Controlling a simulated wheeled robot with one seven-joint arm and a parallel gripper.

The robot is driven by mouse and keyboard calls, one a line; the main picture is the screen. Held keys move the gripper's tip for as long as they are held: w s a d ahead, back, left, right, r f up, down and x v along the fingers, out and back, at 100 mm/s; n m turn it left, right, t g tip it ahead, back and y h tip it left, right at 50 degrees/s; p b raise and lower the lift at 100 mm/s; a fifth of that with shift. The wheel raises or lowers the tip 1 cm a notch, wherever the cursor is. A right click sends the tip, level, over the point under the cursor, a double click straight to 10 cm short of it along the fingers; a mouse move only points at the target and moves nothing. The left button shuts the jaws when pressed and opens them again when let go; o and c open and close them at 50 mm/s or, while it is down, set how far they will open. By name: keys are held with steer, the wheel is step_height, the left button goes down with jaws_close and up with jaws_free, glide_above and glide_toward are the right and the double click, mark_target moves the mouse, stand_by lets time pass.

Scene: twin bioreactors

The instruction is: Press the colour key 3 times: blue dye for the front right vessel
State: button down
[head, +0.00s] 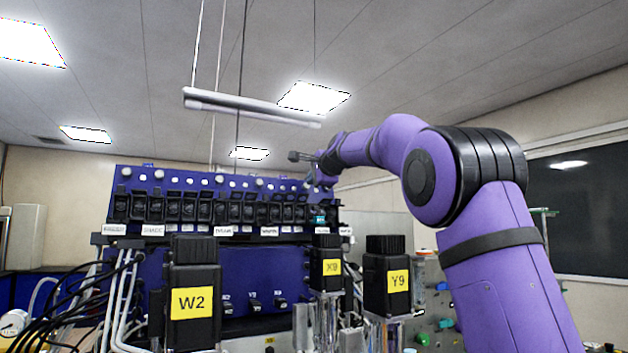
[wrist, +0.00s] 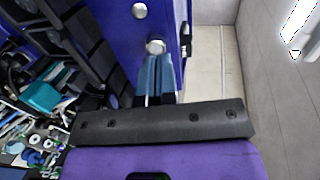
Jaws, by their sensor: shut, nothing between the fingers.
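My gripper (wrist: 156,62) shows in the wrist view with its two blue-grey fingers together and nothing between them. The fingertips are at or just short of a round white knob or key (wrist: 155,46) on the blue panel; I cannot tell whether they touch. In the head view my arm reaches the right end of the blue panel (head: 190,262), which has a row of white round knobs or keys (head: 219,179) above black units. Black vessel heads with yellow labels stand in front: W2 (head: 192,303), X9 (head: 331,267) and Y9 (head: 398,281). No key's colour is readable.
A teal piece (head: 320,219) sits in the black row near the right end; it also shows in the wrist view (wrist: 40,96). Cables and tubes (head: 122,300) crowd the lower left. A white tube light (head: 252,106) hangs above the panel. Floor right of the panel looks clear.

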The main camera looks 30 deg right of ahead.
steer(key=shift+x, duration=1.4)
steer(key=shift+s, duration=0.15)
steer(key=shift+v, duration=1.25)
steer(key=shift+x, duration=1.3)
steer(key=shift+v, duration=1.3)
steer(key=shift+r, duration=0.1)
steer(key=v, duration=0.6)
steer(key=shift+s, duration=0.1)
stand_by(0.6)
